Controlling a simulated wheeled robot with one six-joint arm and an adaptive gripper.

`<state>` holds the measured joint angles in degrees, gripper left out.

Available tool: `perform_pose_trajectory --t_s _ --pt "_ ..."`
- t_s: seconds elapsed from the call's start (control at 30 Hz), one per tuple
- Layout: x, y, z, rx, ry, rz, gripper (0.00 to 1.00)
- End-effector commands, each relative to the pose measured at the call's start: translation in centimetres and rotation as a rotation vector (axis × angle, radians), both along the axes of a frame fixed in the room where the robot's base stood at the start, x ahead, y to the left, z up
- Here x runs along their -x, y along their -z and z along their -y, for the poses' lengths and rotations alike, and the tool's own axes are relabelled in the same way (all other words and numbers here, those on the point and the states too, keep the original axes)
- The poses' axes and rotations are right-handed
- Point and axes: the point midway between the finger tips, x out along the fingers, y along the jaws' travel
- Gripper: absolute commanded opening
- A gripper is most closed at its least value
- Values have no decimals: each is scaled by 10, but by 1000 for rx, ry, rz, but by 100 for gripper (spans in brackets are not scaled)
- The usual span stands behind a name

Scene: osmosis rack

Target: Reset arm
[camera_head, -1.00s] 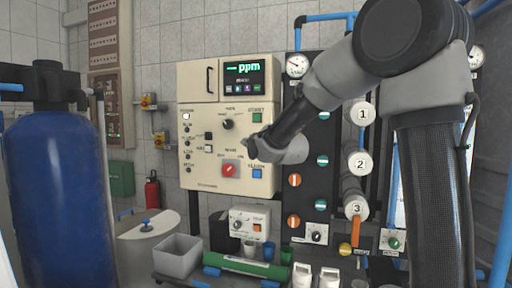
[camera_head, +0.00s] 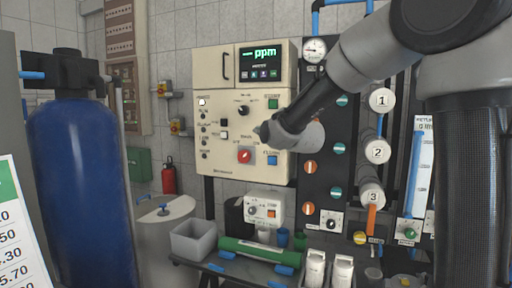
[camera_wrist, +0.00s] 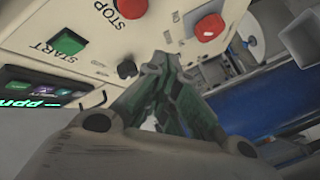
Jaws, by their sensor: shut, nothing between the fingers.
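My gripper (camera_head: 262,131) is in front of the cream control cabinet (camera_head: 222,165). In the wrist view my gripper (camera_wrist: 163,66) has its fingers together with nothing between them. It points toward the panel face, close to a small black knob (camera_wrist: 127,69). A green START button (camera_wrist: 69,42) and a red STOP button (camera_wrist: 131,7) show on the panel, with another red knob (camera_wrist: 209,27) further right. I cannot tell whether the fingertips touch the panel. My arm reaches in from the upper right and hides part of the rack.
A blue tank (camera_head: 82,185) stands at left, with a white price-like sign (camera_head: 20,230) at the left edge. A black valve board (camera_head: 325,185) is right of the cabinet. A grey bin (camera_head: 195,242) and a green cylinder (camera_head: 255,249) sit on the low bench.

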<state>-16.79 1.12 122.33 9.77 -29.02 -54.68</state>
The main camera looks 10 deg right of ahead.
Motion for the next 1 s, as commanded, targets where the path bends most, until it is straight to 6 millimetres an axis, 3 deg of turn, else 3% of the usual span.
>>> perform_pose_trajectory --t_s 0.07,0.17,0.2,0.27,0.3,0.4,0.6,0.7,0.8,1.0 --pt "4 22 -3 -64 -4 -109 0" --pt "25 81 -5 -150 9 -361 0" --pt "42 105 -3 -186 28 -481 0" --pt "81 134 7 -242 80 -665 0" --pt "110 147 19 -279 129 -775 0" --pt "185 167 52 -350 274 -999 0" --pt "336 174 119 -458 585 -1255 0" --pt "385 171 140 -490 665 -1270 0" --pt "404 163 152 -527 680 -1210 0" --pt "413 149 161 -579 689 -1128 0"
